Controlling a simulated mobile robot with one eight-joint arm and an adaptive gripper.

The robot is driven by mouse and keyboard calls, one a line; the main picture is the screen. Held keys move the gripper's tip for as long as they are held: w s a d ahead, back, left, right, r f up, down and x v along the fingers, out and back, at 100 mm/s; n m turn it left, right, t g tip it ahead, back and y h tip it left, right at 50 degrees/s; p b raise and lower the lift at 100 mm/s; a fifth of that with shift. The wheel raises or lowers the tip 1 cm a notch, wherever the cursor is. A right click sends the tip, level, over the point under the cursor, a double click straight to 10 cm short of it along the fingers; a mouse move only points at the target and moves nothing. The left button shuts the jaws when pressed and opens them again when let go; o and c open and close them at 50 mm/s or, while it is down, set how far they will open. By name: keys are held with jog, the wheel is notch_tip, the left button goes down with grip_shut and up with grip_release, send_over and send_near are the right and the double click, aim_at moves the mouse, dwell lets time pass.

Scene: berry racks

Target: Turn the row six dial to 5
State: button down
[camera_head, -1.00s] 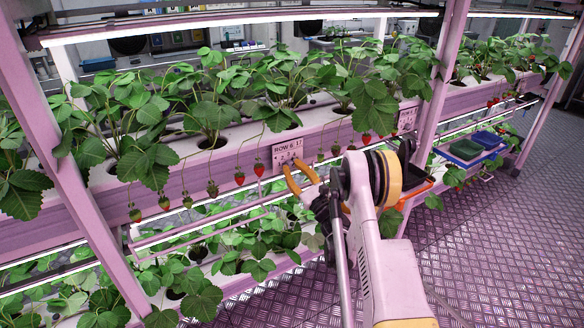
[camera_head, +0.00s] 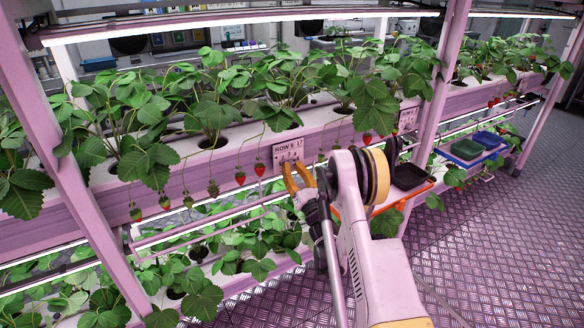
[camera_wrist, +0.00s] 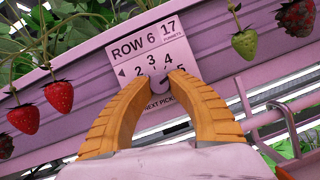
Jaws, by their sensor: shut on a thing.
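The white row six plate (camera_head: 287,149) is fixed on the front of the pink planter gutter. In the wrist view the plate (camera_wrist: 150,50) reads "ROW 6" and "17 PUNNETS", with the numbers 2, 3, 4 and 5 in an arc. The dial (camera_wrist: 161,89) sits below the numbers, mostly hidden between the orange fingers. My gripper (camera_wrist: 162,82) is closed on it, one finger at each side. In the head view my gripper (camera_head: 298,172) reaches the plate's lower edge. I cannot tell which number the dial points to.
Red strawberries (camera_wrist: 59,96) hang left of the plate, and a green berry (camera_wrist: 245,43) hangs right. A pink rail (camera_wrist: 270,116) lies right of the fingers. Dark and coloured trays (camera_head: 408,177) stand to the right. The metal floor in front is open.

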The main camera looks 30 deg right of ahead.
aim_at(288, 134)
jog(key=shift+r, duration=0.1)
jog(key=c, duration=1.2)
grip_release()
jog(key=shift+r, duration=0.1)
notch_tip(288, 134, up, 10)
jog(key=shift+f, duration=0.1)
